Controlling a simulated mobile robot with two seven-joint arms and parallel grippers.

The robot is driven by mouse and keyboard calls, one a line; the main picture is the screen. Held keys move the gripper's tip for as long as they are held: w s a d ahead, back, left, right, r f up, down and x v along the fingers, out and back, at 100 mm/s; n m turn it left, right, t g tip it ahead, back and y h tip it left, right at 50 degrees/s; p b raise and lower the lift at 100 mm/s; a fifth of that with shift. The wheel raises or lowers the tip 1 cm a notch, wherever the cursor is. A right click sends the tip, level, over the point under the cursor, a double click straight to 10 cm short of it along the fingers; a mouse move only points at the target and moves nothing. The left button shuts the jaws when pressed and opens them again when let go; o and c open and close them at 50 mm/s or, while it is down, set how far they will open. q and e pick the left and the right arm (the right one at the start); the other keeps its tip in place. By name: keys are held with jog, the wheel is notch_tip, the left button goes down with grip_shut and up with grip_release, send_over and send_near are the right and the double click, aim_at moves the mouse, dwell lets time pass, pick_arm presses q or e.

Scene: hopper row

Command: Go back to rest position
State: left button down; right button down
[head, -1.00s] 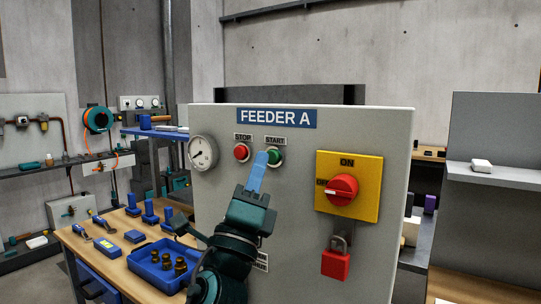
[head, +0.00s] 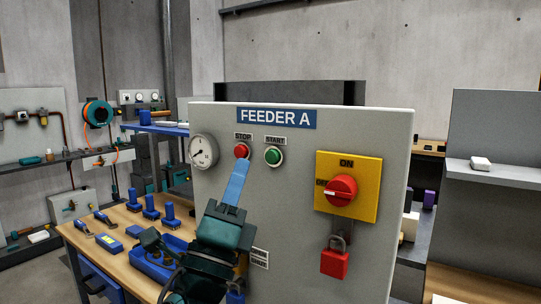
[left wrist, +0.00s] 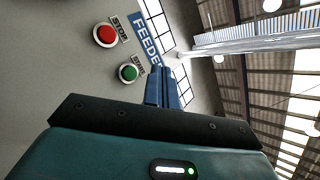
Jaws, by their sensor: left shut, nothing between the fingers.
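My left gripper (head: 238,175) is shut and empty, its blue fingers pointing up in front of the grey FEEDER A panel (head: 300,250). In the head view its tips appear just below the red STOP button (head: 241,151) and left of the green START button (head: 273,156). In the left wrist view the shut fingers (left wrist: 163,75) show near the green button (left wrist: 129,73), with the red button (left wrist: 106,34) farther off; no contact is visible. My right gripper is not in view.
A red rotary switch (head: 342,190) on a yellow plate and a red padlock (head: 335,262) are on the panel's right side. A gauge (head: 203,152) is at its left. A wooden workbench (head: 128,217) with blue tools and a blue tray (head: 176,243) stands at left.

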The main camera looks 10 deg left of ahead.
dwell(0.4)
pick_arm(q)
notch_tip(320, 180, down, 23)
jog(key=w+n+g+p, duration=0.2)
jog(key=n+g+p, duration=0.1)
jog(key=n+g, duration=0.6)
jog(key=s+f+n+g+p, duration=0.1)
jog(key=s+f+n+g, duration=0.2)
jog(key=s+f+n, duration=0.3)
jog(key=s+f+n+g+p, duration=0.1)
jog(key=s+f+n+g, duration=0.3)
jog(key=s+f+n, duration=0.3)
jog(key=s+f, duration=0.5)
jog(key=f, duration=0.5)
jog(key=shift+s+f+p, duration=0.15)
jog(key=shift+f+p, duration=0.15)
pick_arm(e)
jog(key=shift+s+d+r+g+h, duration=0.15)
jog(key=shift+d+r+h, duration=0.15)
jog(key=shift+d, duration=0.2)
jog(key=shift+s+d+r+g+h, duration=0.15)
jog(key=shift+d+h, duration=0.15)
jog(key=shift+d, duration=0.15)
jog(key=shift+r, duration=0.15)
